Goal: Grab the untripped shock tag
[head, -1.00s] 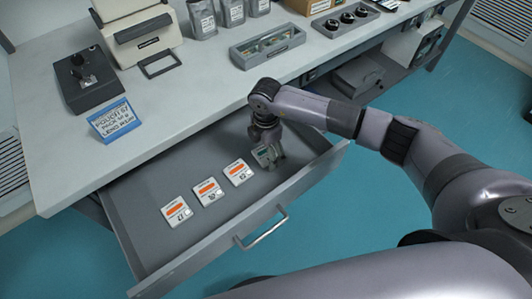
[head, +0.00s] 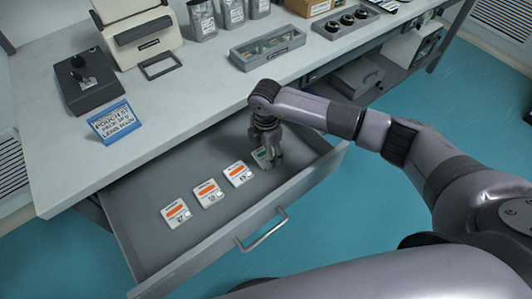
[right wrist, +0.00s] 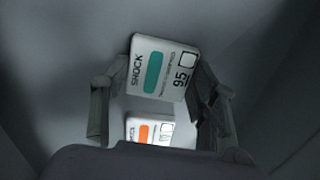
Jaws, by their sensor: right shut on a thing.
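A white shock tag with a green bar (right wrist: 160,72) is between the fingers of my right gripper (right wrist: 160,108) in the right wrist view, reading SHOCK and 95. In the head view my right gripper (head: 267,155) is down in the open drawer, shut on this green-barred tag (head: 262,158), which the fingers partly hide. Three white tags with orange bars lie in a row to its left: the near-left one (head: 176,212), the middle one (head: 208,192) and the one closest to the gripper (head: 238,173). My left gripper is not in view.
The grey drawer (head: 140,215) is pulled out, with its handle (head: 262,230) at the front. Above it, the table holds a blue sign (head: 116,121), a dark control box (head: 88,80) and a grey tray (head: 268,46). The drawer's left part is clear.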

